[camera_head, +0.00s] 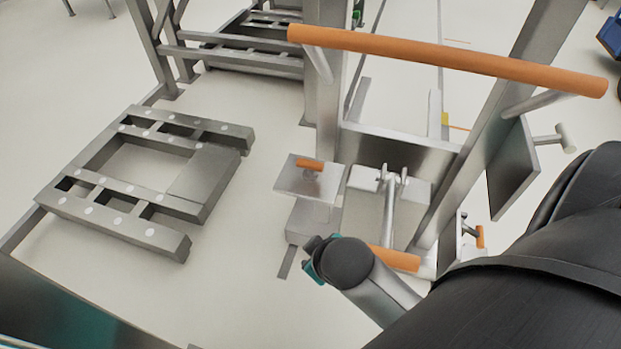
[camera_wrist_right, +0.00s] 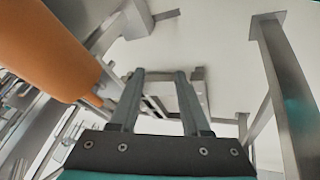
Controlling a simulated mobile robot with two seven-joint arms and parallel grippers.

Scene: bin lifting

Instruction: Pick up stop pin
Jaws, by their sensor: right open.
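A small orange-handled piece (camera_head: 310,164), which looks like the stop pin, rests on a small square metal plate (camera_head: 293,181) in the head view. Its shaft is hard to make out. My right arm comes in from the right, and its dark and teal wrist end (camera_head: 318,262) is below the plate in the picture, apart from it. The right fingers are mostly hidden there. In the wrist view my right gripper (camera_wrist_right: 159,74) is open, with nothing between the fingers. I cannot make out the pin in that view. My left gripper is not in view.
A steel frame carries a long orange bar (camera_head: 450,60). Another orange grip (camera_head: 395,259) lies close beside my right arm, and a large orange cylinder (camera_wrist_right: 45,50) is near the fingers in the wrist view. A slotted metal rack (camera_head: 212,165) stands left, with open floor between.

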